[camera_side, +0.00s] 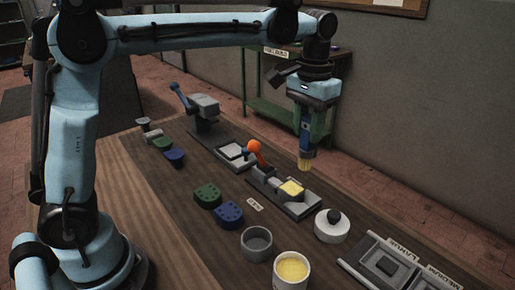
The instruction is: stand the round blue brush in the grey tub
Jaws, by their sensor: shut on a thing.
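My gripper (306,122) is above the right part of the table, pointing down, and is shut on the round blue brush (306,143). The brush hangs upright with its yellow bristles downward, clear of the table; the gripper hides its upper part. The grey tub (257,254) stands near the front of the table, open at the top, and looks empty. It is nearer the camera than the brush and to its left in the picture.
A white tub (291,276) with yellow contents stands right beside the grey tub.

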